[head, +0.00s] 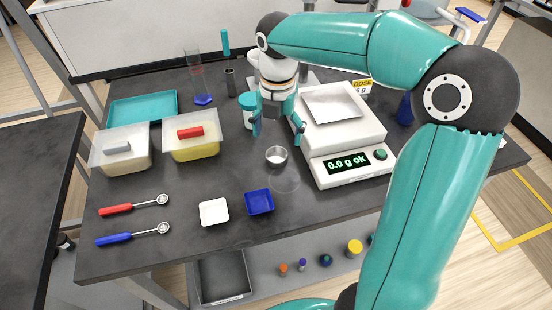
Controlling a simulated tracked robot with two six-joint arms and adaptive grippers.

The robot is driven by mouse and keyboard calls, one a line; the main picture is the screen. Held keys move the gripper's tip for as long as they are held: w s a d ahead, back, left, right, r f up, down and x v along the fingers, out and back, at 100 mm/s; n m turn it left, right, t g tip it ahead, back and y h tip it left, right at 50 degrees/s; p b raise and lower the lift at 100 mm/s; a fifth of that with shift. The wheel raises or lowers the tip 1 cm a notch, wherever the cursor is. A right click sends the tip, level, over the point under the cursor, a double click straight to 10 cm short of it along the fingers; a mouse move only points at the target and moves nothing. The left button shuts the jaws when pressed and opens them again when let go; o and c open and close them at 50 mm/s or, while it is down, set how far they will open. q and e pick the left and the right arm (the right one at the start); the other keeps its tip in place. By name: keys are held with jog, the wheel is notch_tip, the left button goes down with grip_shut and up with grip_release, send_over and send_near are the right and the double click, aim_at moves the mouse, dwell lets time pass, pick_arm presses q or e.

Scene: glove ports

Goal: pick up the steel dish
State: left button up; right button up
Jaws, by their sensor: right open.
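The steel dish (276,157), a small round metal cup, stands upright on the dark bench in front of the balance's left side. My right gripper (278,137) points down just behind and above it in the head view. Its two teal fingers are spread apart with nothing between them. The fingers look clear of the dish, though their exact height is hard to judge. My left gripper is not in view.
The white balance (330,172), reading 0.0 g, stands close on the right. A white-and-teal jar (247,112) stands close on the left. A white tray (214,212) and a blue tray (259,202) lie in front. Tubs and spoons are further left.

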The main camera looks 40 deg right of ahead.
aim_at(277, 158)
jog(key=shift+a+f, duration=0.1)
jog(key=shift+f, duration=2.95)
jog(key=c, duration=1.2)
jog(key=shift+r, duration=0.2)
